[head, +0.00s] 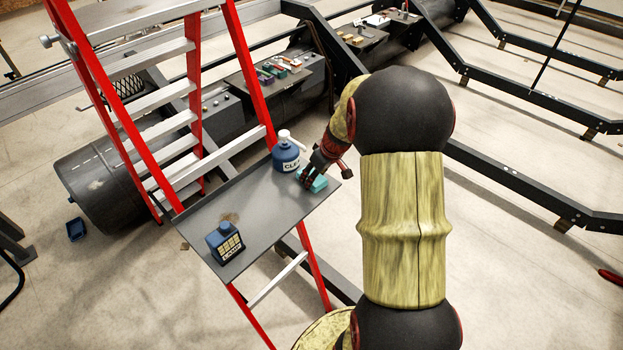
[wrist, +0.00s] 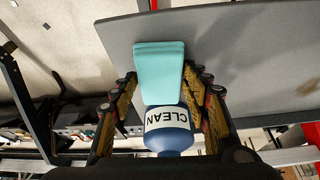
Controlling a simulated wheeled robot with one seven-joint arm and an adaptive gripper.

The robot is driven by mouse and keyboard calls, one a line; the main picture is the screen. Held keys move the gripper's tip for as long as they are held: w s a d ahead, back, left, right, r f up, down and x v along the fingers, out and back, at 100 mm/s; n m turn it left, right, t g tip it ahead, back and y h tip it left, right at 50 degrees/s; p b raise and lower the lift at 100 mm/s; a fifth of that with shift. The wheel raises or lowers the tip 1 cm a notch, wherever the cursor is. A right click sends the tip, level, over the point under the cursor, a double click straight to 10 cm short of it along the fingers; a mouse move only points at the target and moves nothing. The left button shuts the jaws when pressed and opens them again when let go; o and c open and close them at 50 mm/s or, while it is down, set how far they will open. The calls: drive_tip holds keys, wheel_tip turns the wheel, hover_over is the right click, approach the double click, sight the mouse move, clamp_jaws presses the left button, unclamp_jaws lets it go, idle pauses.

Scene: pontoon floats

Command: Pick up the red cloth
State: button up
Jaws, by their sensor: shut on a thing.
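My gripper (head: 308,179) is at the right end of a grey platform on the red ladder. It is shut on a teal folded cloth (wrist: 158,62), which lies between the two fingers in the wrist view. The teal cloth (head: 319,184) also shows just past the fingers in the head view, at the platform's edge. I cannot tell whether it touches the platform. I see no cloth that is clearly red. A small red thing (head: 609,275) on the floor at the far right is cut off by the frame and too small to tell.
A blue bottle labelled CLEAN (head: 286,155) stands close beside my gripper. A dark blue container (head: 225,240) stands at the platform's (head: 255,205) near left. The red ladder (head: 240,70) rises behind. Black pontoon frames and trays of small tools lie farther back. Mid-platform is clear.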

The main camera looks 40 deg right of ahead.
drive_tip(key=shift+r, duration=0.1)
drive_tip(key=shift+c, duration=0.3)
drive_tip(key=shift+r, duration=0.55)
drive_tip(key=s+a+r+b, duration=0.3)
drive_tip(key=s+a+r, duration=0.3)
drive_tip(key=s+r, duration=0.5)
drive_tip(key=shift+s+r, duration=0.4)
drive_tip(key=shift+s, duration=0.5)
drive_tip(key=o, duration=0.5)
drive_tip(key=c, duration=0.4)
drive_tip(key=shift+c, duration=0.4)
